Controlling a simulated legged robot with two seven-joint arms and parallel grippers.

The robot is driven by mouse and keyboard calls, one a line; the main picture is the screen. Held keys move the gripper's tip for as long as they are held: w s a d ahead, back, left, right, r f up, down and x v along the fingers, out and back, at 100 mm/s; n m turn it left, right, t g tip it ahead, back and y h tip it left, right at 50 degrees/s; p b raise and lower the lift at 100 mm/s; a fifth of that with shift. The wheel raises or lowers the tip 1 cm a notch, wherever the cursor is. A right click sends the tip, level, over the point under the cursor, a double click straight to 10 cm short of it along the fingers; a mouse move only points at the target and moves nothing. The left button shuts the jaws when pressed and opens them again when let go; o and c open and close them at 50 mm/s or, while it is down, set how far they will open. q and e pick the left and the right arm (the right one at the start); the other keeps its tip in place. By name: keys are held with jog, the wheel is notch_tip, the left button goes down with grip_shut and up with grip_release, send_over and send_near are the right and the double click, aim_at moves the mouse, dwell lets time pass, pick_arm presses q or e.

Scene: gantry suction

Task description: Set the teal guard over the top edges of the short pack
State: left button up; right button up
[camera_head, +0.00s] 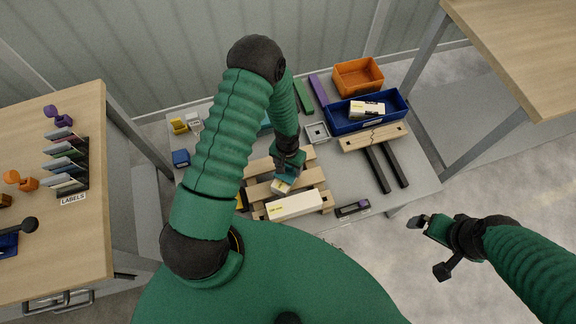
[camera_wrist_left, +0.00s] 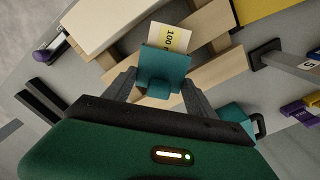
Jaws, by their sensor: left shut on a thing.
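My left gripper (camera_head: 289,163) is shut on the teal guard (camera_wrist_left: 163,68), a small bent piece that shows between the fingers in the left wrist view. The short pack (camera_head: 281,187) is a small cream block lying on the wooden slats. It also shows in the left wrist view, with a "100" label (camera_wrist_left: 168,38). The guard overlaps one end of the pack in that view. I cannot tell whether they touch. The gripper hides part of the pack in the head view. My right gripper (camera_head: 426,224) is off to the right, above the floor, away from the bench.
A long cream pack (camera_head: 294,205) lies beside the short pack on the wooden pallet (camera_head: 314,177). A blue bin (camera_head: 340,126) and an orange bin (camera_head: 357,76) stand at the back right. Dark bars (camera_head: 377,168) lie right of the pallet. Bare grey tabletop shows between them.

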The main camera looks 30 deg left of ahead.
pick_arm(q)
jog(key=shift+f+b, duration=0.55)
jog(key=shift+f, duration=0.25)
jog(key=o, duration=1.4)
jog(key=shift+r, duration=0.1)
notch_tip(320, 180, up, 16)
jog(key=p, duration=0.2)
jog(key=shift+r, duration=0.25)
